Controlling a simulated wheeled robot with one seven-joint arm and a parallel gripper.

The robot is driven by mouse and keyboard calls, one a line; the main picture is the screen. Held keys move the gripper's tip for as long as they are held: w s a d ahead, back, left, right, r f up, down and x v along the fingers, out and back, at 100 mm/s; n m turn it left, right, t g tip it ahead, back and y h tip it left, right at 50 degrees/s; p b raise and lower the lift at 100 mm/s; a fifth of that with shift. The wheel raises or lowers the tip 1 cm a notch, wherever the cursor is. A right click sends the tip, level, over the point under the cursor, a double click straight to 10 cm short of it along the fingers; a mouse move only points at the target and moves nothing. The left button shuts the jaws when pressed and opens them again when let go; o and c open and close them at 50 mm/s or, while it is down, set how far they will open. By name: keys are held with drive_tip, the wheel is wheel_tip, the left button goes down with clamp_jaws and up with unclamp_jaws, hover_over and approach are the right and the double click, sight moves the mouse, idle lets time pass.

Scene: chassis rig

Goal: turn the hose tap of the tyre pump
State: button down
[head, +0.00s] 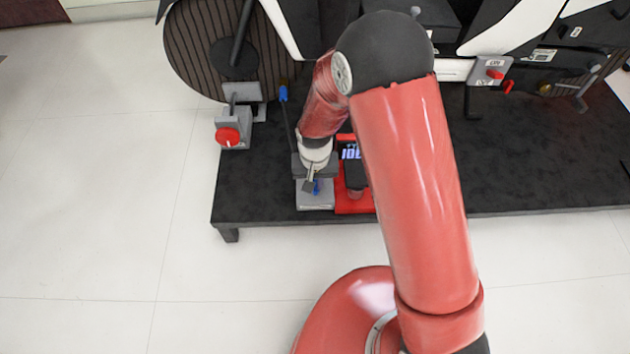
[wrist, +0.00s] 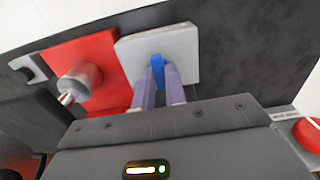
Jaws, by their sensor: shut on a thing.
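The tyre pump is a red unit (head: 347,206) with a lit display, at the front edge of the dark platform, partly hidden by my arm in the head view. In the wrist view its red face (wrist: 108,45) is left of a light grey block (wrist: 185,45). The blue hose tap (head: 317,188) is on this grey block. My gripper (head: 311,181) is over the block. In the wrist view the two fingers are shut on the blue tap (wrist: 157,65), one on each side of it. The tap's lower part is hidden between the fingers.
A dark platform (head: 270,190) carries the rig. A grey box with a red knob (head: 228,137) stands to the left, beside a large ribbed disc (head: 190,50). A thin lever with a blue end (head: 283,93) rises near my wrist. The pale floor (head: 90,220) in front is clear.

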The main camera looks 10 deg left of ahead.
drive_tip(key=c, duration=1.4)
unclamp_jaws()
drive_tip(key=shift+c, duration=0.2)
wheel_tip(320, 180, up, 8)
drive_tip(key=shift+f+p, duration=0.1)
drive_tip(key=shift+p, duration=0.6)
